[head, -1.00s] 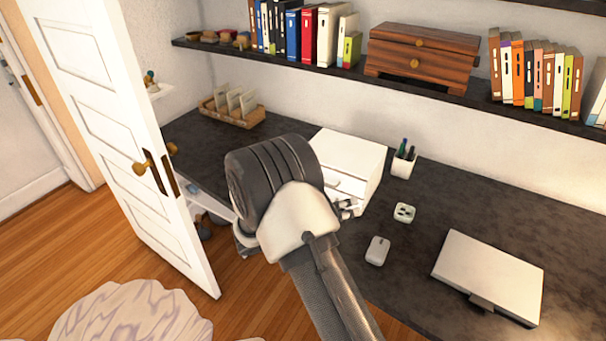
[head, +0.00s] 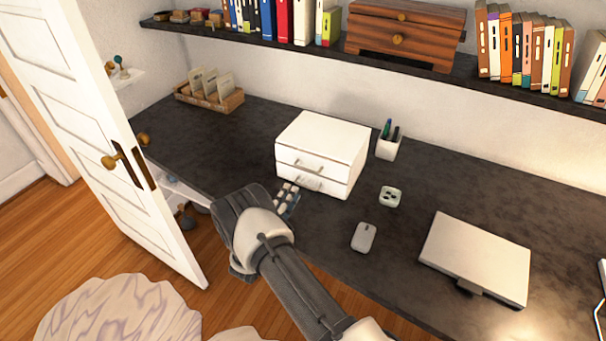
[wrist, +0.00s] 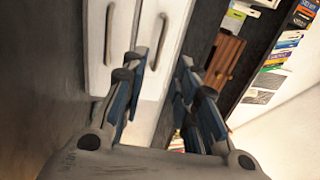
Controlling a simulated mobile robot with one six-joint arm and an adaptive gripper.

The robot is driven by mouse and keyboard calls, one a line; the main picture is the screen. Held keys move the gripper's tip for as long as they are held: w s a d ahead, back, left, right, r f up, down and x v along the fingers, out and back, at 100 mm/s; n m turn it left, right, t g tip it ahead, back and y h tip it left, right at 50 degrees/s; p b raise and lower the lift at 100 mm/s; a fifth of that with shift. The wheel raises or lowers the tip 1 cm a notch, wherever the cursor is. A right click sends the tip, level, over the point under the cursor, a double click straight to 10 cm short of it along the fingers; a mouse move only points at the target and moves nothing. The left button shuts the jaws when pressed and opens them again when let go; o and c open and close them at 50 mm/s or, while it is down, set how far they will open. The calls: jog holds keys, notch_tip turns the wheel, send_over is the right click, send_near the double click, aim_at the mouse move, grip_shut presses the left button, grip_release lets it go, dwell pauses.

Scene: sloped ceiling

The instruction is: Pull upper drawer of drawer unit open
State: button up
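The white drawer unit (head: 320,140) stands on the dark desk, with two drawers that look shut. The upper drawer (head: 335,172) has a grey bar handle (head: 308,164); a second handle (head: 307,184) is below it on the lower drawer. My gripper (head: 290,198) is in front of the unit, low and left of the handles. The wrist view is turned sideways: the upper handle (wrist: 158,42) lies ahead, between the lines of my gripper's open, empty fingers (wrist: 160,88), nearer the left finger. The lower handle (wrist: 109,35) lies outside the left finger. Contact cannot be told.
A pen cup (head: 388,145) stands right of the unit. A shelf (head: 290,48) with books and a wooden chest (head: 405,32) hangs above.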

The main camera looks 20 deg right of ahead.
jog(key=b+x, duration=0.1)
jog(key=x, duration=0.9)
jog(key=shift+b, duration=0.3)
jog(key=shift+d, duration=0.15)
grip_shut()
